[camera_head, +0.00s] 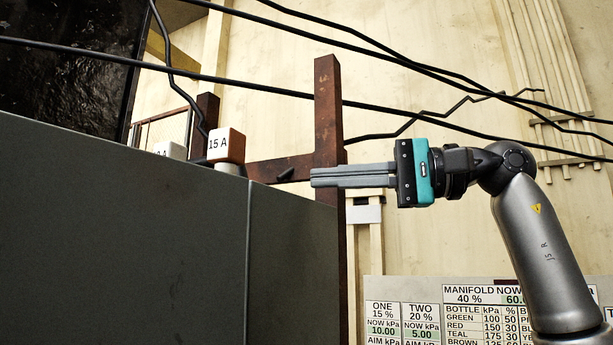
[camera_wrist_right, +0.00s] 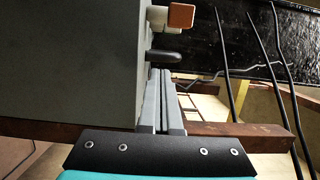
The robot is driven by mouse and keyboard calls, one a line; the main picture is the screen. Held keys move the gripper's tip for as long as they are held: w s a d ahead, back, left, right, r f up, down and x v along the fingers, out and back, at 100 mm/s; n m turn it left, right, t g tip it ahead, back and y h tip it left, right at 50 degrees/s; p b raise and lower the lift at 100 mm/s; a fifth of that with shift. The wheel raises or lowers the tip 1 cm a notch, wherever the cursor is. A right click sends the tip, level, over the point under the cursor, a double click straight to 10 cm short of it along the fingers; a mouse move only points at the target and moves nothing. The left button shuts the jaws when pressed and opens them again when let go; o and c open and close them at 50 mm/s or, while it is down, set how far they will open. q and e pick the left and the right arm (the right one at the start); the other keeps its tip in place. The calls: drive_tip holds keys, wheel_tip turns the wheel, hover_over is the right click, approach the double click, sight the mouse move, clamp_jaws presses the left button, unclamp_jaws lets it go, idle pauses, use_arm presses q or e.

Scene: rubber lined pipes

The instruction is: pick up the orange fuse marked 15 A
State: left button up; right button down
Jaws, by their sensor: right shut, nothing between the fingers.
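The fuse marked 15 A (camera_head: 226,146) is a small block with a white labelled face and orange-brown sides. It sits on a pale base at the top edge of the grey cabinet in the head view. In the wrist view its orange end (camera_wrist_right: 181,15) shows at the top, beyond my fingertips. My right gripper (camera_head: 312,177) is shut and empty, pointing left, to the right of the fuse and slightly lower in the head view. Its closed fingers (camera_wrist_right: 160,72) also show in the wrist view. My left gripper is in neither view.
A dark rounded knob (camera_head: 285,174) stands between my fingertips and the fuse. A second white-faced block (camera_head: 170,150) is partly hidden behind the grey cabinet (camera_head: 120,240). A rusty post (camera_head: 328,110) rises near my fingertips. Black cables (camera_head: 240,84) cross above.

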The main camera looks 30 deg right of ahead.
sight(226, 162)
drive_tip(key=p+x, duration=0.1)
drive_tip(key=x, duration=0.6)
drive_tip(key=shift+w+a+r, duration=0.1)
drive_tip(key=shift+w+a, duration=0.05)
drive_tip(key=shift+a, duration=0.2)
drive_tip(key=shift+s+a, duration=0.95)
drive_tip(key=shift+a, duration=0.15)
drive_tip(key=shift+s+a, duration=0.2)
drive_tip(key=shift+a, duration=0.25)
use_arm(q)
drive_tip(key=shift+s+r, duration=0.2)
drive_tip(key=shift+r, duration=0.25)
use_arm(e)
drive_tip(key=shift+s, duration=0.1)
